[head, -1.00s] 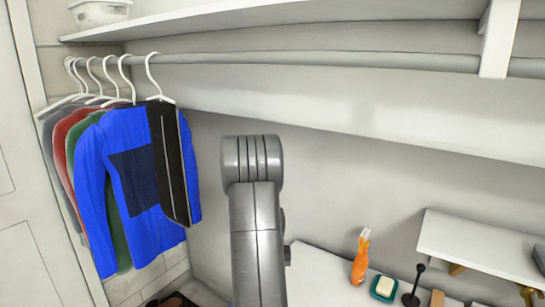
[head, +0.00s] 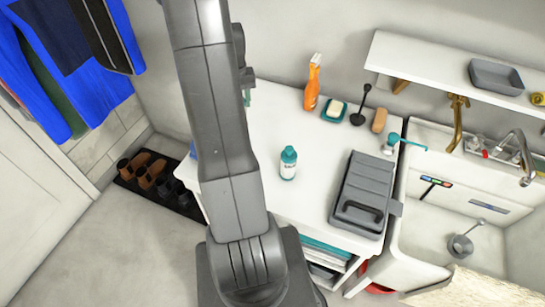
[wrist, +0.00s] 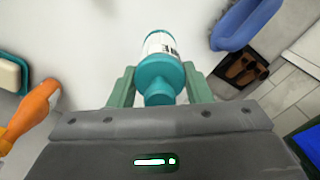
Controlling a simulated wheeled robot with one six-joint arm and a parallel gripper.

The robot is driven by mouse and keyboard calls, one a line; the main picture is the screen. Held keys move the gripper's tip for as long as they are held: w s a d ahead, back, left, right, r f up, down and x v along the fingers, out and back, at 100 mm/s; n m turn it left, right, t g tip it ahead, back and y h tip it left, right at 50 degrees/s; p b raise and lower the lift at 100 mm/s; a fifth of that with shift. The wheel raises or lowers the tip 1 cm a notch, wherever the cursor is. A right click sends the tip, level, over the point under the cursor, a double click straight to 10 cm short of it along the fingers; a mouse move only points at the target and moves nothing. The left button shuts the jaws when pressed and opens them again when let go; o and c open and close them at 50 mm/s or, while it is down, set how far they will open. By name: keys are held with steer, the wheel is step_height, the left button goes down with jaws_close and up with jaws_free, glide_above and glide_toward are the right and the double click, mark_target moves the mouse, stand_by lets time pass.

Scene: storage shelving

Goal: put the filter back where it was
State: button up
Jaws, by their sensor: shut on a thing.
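In the wrist view, the filter (wrist: 160,62) is a bottle-like thing with a teal dome and narrow neck and a white, labelled body. My gripper (wrist: 160,84) is shut on it, with one green finger on each side. The neck points back toward the palm and the white body points away, over the white counter. In the head view my arm hides most of the gripper; a bit of green finger (head: 247,97) shows beside it. A similar teal-and-white bottle (head: 288,163) stands upright on the counter in the head view; I cannot tell whether it is a separate one.
The counter (head: 270,115) holds an orange spray bottle (head: 313,82), a soap dish (head: 335,110), a black plunger-like tool (head: 361,108) and a grey case (head: 364,193). A sink (head: 470,190) lies to the right under a wall shelf (head: 425,62). Shoes (head: 150,172) stand left.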

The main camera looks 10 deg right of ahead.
steer(key=s+d+r+n+b, duration=0.2)
steer(key=s+d+r+b, duration=0.1)
steer(key=s+d+r, duration=0.75)
step_height(320, 180, down, 17)
steer(key=s+a, duration=0.1)
steer(key=s, duration=0.1)
steer(key=shift+a+b, duration=0.35)
steer(key=shift+f, duration=0.2)
steer(key=o, duration=0.6)
steer(key=shift+f, duration=0.1)
steer(key=o, duration=0.5)
steer(key=shift+c, duration=0.2)
